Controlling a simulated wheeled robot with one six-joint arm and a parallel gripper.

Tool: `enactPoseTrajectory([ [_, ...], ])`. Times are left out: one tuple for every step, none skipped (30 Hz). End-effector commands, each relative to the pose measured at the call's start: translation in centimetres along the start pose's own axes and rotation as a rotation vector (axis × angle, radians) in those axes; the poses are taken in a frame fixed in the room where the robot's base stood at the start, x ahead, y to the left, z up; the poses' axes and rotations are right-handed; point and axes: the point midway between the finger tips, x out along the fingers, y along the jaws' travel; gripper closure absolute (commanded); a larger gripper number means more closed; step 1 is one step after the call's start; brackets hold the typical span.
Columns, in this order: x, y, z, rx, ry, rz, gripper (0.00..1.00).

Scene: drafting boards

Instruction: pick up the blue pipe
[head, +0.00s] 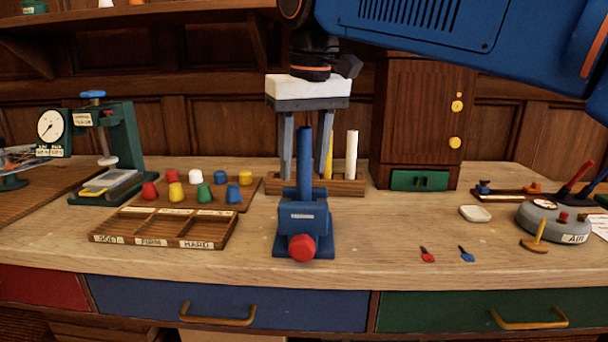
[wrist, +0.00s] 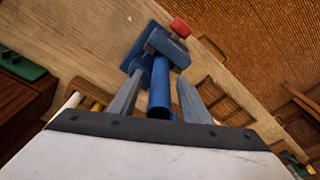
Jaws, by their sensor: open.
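The blue pipe (head: 304,155) stands upright in a blue vise-like holder (head: 302,217) with a red knob (head: 301,248) at its front. My gripper (head: 312,176) is above it with its fingers pointing down. The fingers are open, one on each side of the pipe in the head view. In the wrist view the pipe (wrist: 159,90) lies between the two fingertips (wrist: 155,92), with a gap showing on the right side. Contact on the left cannot be told. The pipe's lower end is hidden in the holder.
Behind the holder, a wooden rack (head: 345,186) holds a white pipe (head: 351,154) and a yellow pipe (head: 329,158). A sorting tray (head: 165,228) and several coloured caps are at left. A wooden cabinet (head: 423,120) stands behind right.

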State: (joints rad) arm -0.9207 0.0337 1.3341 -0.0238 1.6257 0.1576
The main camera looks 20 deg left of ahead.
Motion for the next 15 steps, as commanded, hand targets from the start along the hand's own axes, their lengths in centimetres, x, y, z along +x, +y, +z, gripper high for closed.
enactPoseTrajectory([
  [0.7,0.0,0.1,0.0,-0.003,0.0,0.56],
  [1.1,0.0,0.1,0.0,-0.002,0.0,0.56],
  [1.5,0.0,0.1,0.0,-0.001,0.0,0.56],
  [1.8,0.0,0.1,0.0,-0.001,0.0,0.56],
  [2.0,0.0,0.1,0.0,-0.001,0.0,0.56],
  [2.2,0.0,0.1,0.0,-0.001,0.0,0.56],
  [2.3,0.0,0.1,0.0,0.0,0.0,0.56],
  [2.3,0.0,0.1,0.0,0.0,0.0,0.56],
  [2.4,0.0,0.0,0.0,0.0,0.0,0.56],
  [2.4,0.0,0.0,0.0,0.001,0.0,0.56],
  [2.4,0.0,0.0,0.0,0.001,0.0,0.56],
  [2.4,0.0,0.0,0.0,0.001,0.0,0.56],
  [2.4,0.0,0.0,0.0,0.001,0.0,0.56],
  [2.4,0.0,0.0,0.0,0.001,0.0,0.56],
  [2.4,0.0,0.0,0.0,0.001,0.0,0.64],
])
